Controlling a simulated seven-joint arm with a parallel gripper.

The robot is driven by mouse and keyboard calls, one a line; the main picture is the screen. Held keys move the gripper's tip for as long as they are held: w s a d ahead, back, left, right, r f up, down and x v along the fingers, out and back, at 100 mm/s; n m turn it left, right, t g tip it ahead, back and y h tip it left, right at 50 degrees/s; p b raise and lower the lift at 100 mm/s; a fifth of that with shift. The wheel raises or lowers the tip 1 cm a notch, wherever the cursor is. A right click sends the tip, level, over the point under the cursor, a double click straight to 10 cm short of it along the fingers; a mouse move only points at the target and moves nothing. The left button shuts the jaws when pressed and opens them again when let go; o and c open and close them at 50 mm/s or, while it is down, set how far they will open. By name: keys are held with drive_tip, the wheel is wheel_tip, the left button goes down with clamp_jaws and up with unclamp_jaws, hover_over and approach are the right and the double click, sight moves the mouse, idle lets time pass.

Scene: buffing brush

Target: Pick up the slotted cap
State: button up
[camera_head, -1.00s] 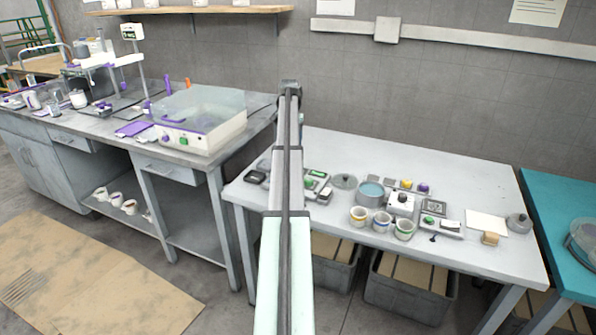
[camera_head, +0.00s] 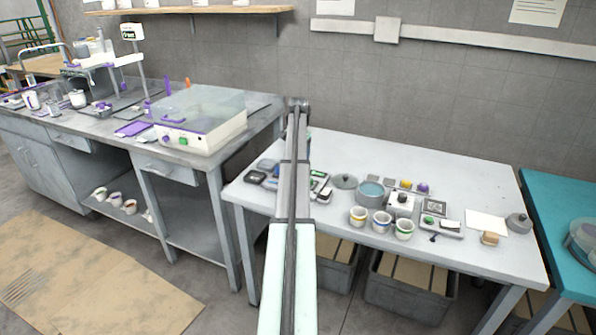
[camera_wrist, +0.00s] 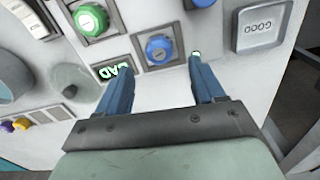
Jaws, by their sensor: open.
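In the wrist view, a blue round cap (camera_wrist: 159,48) sits in a square grey holder, and a green round cap (camera_wrist: 90,19) sits in another holder up and left. I cannot clearly tell which cap is slotted. My gripper (camera_wrist: 160,64) is open and empty, its two blue fingers pointing down at the table. The blue cap lies just beyond the fingertips, between their lines, and I see no contact. A small green-and-white thing (camera_wrist: 196,54) shows at the right fingertip, partly hidden. In the head view my arm hides the gripper and much of this area.
A tray marked GOOD (camera_wrist: 262,26) lies right of the fingers; a BAD label (camera_wrist: 112,70) is by the left finger. A grey lid (camera_wrist: 72,80) is farther left. In the head view, several cups (camera_head: 381,221) and a blue-filled pot (camera_head: 370,191) stand on the white table (camera_head: 450,165).

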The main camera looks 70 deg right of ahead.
drive_tip(key=shift+f, duration=2.5)
drive_tip(key=c, duration=1.1)
drive_tip(key=shift+r, duration=0.15)
